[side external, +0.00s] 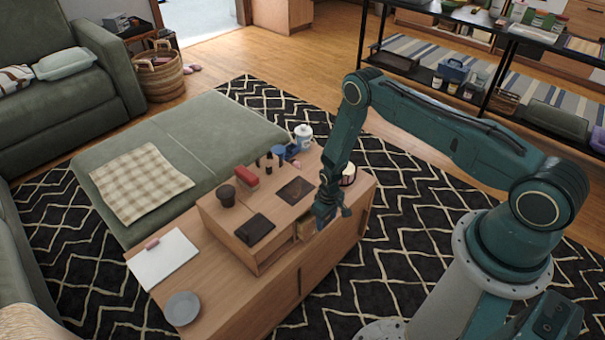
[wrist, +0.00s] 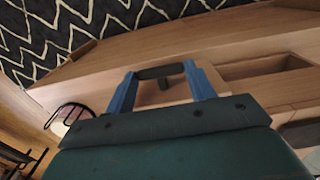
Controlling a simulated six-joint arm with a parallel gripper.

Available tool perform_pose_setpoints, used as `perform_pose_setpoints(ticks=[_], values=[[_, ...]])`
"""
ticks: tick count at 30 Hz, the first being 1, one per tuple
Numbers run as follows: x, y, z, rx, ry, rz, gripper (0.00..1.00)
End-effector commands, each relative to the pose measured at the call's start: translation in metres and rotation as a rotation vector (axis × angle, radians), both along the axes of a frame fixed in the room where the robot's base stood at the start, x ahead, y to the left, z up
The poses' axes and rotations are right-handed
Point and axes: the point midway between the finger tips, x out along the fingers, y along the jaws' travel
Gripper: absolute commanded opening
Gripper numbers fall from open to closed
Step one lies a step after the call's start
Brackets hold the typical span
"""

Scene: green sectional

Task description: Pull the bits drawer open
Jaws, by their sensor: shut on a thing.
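The bits drawer (side external: 305,229) is in the front of the small wooden desk unit (side external: 262,252), at its right end in the side view. My gripper (side external: 325,214) is at the drawer front. In the wrist view, the two blue fingers of my gripper (wrist: 161,74) are at the ends of a dark bar handle (wrist: 155,72), shut on it. The wooden drawer front (wrist: 150,94) shows between the fingers. In the side view my gripper partly hides the drawer, and I cannot tell how far it stands out.
An open compartment (wrist: 262,68) lies beside the drawer. On the unit are a dark cup (side external: 227,196), a red block (side external: 247,176) and dark flat items. A white bottle (side external: 303,138) and a blue mug (side external: 278,152) stand behind. A grey plate (side external: 183,308) lies at the cabinet's near end.

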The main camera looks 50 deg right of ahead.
Motion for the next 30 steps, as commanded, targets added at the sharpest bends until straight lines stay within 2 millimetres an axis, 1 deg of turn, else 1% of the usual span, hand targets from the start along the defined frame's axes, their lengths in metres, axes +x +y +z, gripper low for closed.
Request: perform_pose_setpoints(ticks=[1,18,23,30], values=[[-0.008,0.000,-0.001,0.001,0.004,-0.001,0.13],[-0.086,0.000,-0.001,0.000,0.007,-0.001,0.13],[-0.095,0.000,-0.001,0.000,0.006,0.000,0.13],[-0.095,0.000,-0.001,-0.001,0.006,0.000,0.13]])
